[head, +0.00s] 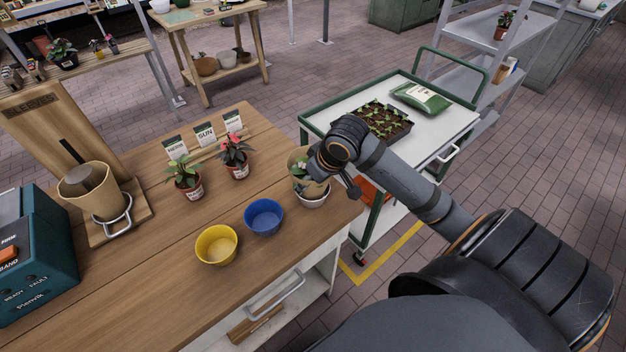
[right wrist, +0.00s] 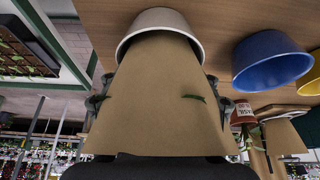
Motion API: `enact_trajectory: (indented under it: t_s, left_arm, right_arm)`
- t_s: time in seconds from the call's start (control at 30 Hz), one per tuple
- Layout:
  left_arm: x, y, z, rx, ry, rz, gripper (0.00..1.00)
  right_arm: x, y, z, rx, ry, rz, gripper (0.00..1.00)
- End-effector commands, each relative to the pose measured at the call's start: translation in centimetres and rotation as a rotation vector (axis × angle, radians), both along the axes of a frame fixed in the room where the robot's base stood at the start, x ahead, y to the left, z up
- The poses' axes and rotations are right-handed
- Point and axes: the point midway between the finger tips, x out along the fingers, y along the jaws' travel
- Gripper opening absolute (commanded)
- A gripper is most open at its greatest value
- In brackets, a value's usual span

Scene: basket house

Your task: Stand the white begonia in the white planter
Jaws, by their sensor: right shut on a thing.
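The white begonia (head: 301,168), with green leaves, is wrapped in a tan paper sleeve (right wrist: 158,95). My right gripper (head: 334,172) is shut on this sleeve; the fingers show on both sides of it in the wrist view (right wrist: 158,105). The white planter (head: 313,201) stands at the right end of the wooden bench, directly at the sleeve's lower end. It also shows at the top of the wrist view (right wrist: 180,21), partly covered by the sleeve. I cannot tell whether the plant's base is inside the planter or just over it. My left gripper is out of view.
A blue planter (head: 264,217) and a yellow planter (head: 216,245) stand left of the white one. Two potted plants (head: 187,178) (head: 236,158) stand behind. A green cart (head: 445,130) with seedlings adjoins the bench.

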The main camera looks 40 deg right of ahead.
Motion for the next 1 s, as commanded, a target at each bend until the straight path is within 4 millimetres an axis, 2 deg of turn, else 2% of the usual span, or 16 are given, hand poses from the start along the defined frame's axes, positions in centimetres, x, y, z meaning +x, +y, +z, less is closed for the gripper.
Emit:
enact_trajectory:
  t_s: [0.03, 0.27, 0.3, 0.43, 0.63, 1.0]
  left_arm:
    - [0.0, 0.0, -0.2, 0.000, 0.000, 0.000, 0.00]
    - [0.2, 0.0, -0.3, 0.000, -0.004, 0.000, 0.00]
    - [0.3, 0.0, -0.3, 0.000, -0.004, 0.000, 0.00]
    - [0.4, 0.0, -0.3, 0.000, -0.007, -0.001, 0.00]
    - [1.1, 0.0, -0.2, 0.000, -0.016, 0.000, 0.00]
    - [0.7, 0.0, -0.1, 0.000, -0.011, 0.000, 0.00]
  right_arm:
    - [-0.3, -0.1, -0.7, 0.001, 0.015, -0.003, 0.07]
    - [-0.4, -0.1, -1.4, 0.002, 0.025, -0.003, 0.07]
    - [-0.4, -0.1, -1.5, 0.003, 0.027, -0.003, 0.68]
    - [-0.5, -0.1, -1.5, 0.001, 0.027, -0.003, 0.86]
    - [-0.3, -0.1, -1.3, 0.001, 0.020, -0.003, 0.86]
    - [-0.2, -0.1, -0.8, -0.001, 0.012, -0.002, 0.86]
